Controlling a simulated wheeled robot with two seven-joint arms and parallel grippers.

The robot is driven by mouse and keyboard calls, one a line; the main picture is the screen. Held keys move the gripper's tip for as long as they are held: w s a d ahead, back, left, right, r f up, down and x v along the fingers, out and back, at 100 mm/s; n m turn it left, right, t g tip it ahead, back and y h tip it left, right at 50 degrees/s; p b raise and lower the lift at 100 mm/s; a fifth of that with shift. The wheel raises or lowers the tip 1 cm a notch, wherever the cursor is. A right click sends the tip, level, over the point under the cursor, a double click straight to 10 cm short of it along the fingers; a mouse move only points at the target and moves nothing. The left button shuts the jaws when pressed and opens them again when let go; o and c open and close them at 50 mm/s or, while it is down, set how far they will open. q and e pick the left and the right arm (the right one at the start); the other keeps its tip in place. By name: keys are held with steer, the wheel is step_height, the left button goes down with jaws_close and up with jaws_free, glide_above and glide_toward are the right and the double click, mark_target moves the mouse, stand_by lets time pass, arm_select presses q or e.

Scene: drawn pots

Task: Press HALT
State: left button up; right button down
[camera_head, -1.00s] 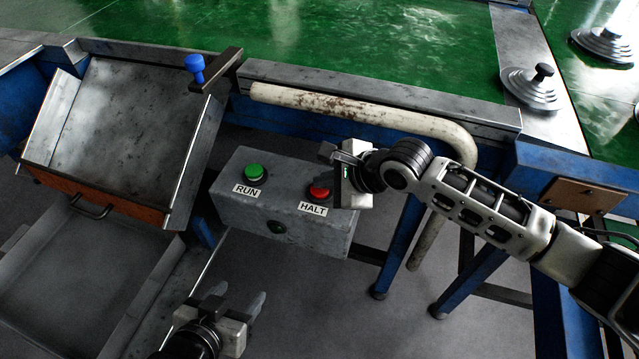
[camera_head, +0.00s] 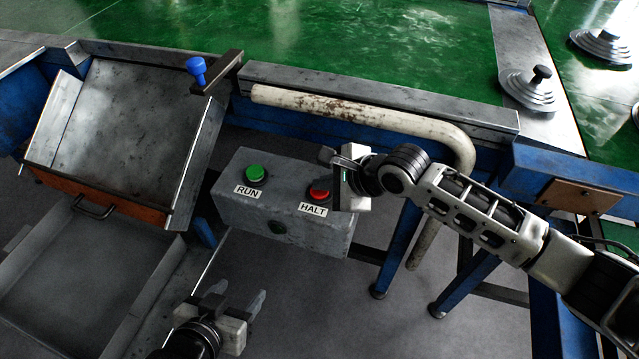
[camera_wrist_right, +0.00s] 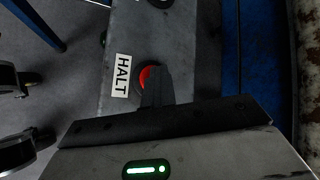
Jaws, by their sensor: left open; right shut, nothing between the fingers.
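The red HALT button (camera_head: 318,195) sits on top of a grey control box (camera_head: 312,238), above a white label reading HALT (camera_head: 312,209). My right gripper (camera_head: 335,158) is shut and empty, just right of and over the button in the head view. In the right wrist view, its dark fingers (camera_wrist_right: 156,88) cover part of the red button (camera_wrist_right: 146,75), beside the HALT label (camera_wrist_right: 121,75). I cannot tell whether they touch it. My left gripper (camera_head: 238,296) is open and empty, low in the head view, in front of the box.
A green RUN button (camera_head: 255,173) is on the same box, left of the red one. A rusty pale pipe (camera_head: 370,117) runs behind the box and bends down at the right. A metal chute (camera_head: 125,125) and a blue-knobbed lever (camera_head: 197,70) are at the left.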

mark_target(326, 194)
steer(key=shift+s+d+f+p, duration=0.2)
steer(key=shift+s+f+p, duration=0.1)
steer(key=shift+p, duration=0.1)
steer(key=shift+w+f, duration=0.1)
step_height(326, 194, up, 4)
steer(key=p, duration=0.4)
steer(key=shift+w+r+p, duration=0.15)
steer(key=shift+r+p, duration=0.25)
steer(key=shift+r, duration=0.95)
steer(key=shift+a, duration=0.1)
